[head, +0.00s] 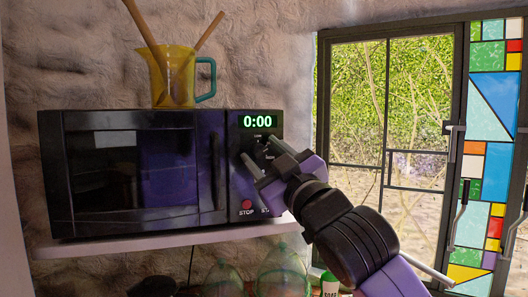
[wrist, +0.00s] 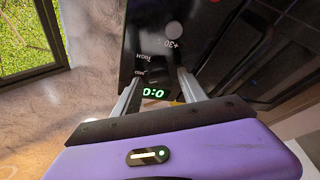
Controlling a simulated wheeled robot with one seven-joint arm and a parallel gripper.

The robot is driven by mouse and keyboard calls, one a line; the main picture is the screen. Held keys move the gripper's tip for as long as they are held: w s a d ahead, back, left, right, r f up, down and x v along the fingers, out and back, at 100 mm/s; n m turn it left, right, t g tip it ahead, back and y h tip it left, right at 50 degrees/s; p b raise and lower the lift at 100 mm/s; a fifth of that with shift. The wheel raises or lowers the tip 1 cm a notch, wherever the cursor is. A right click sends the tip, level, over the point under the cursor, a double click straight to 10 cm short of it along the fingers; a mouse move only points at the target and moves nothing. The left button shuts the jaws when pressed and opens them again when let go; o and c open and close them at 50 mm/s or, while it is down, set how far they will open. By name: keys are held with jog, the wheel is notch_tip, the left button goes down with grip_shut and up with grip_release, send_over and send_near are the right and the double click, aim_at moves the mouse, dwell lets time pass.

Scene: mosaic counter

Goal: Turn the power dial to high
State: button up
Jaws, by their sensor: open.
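The black microwave (head: 130,170) sits on a shelf, with a green 0:00 display (head: 258,122) at the top of its control panel. My gripper (head: 259,152) is in front of the panel, just below the display, and covers much of it. In the wrist view its two fingers (wrist: 160,78) are apart and point at the panel, with the display (wrist: 153,92) showing between them upside down. Small white labels and a +30 mark (wrist: 172,43) show beyond the fingertips. The power dial is not clearly visible, and I cannot tell whether the fingers touch it.
A yellow jug (head: 172,80) with wooden utensils stands on top of the microwave. The red stop button (head: 247,204) is below my gripper. The shelf (head: 170,241) edge runs under the microwave, with glass vessels (head: 282,268) below. A glazed door (head: 390,110) is to the right.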

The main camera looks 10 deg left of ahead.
grip_shut()
jog(key=shift+a+m, duration=0.1)
jog(key=shift+m, duration=0.2)
jog(key=shift+f+m+t+b, duration=0.1)
jog(key=shift+m+t+b, duration=0.25)
jog(key=shift+m, duration=0.35)
jog(key=m+t+h, duration=0.1)
jog(key=m, duration=0.2)
jog(key=m+t+h, duration=0.1)
jog(key=m+h, duration=0.1)
jog(key=m, duration=0.1)
jog(key=shift+s+a+b, duration=0.1)
jog(key=shift+a+b, duration=0.05)
jog(key=shift+b, duration=0.2)
jog(key=m+t+h, duration=0.1)
jog(key=m+h, duration=0.2)
jog(key=m, duration=0.2)
jog(key=shift+b, duration=0.4)
jog(key=shift+m+h+b, duration=0.45)
jog(key=shift+m+h, duration=0.55)
jog(key=shift+m, duration=1.2)
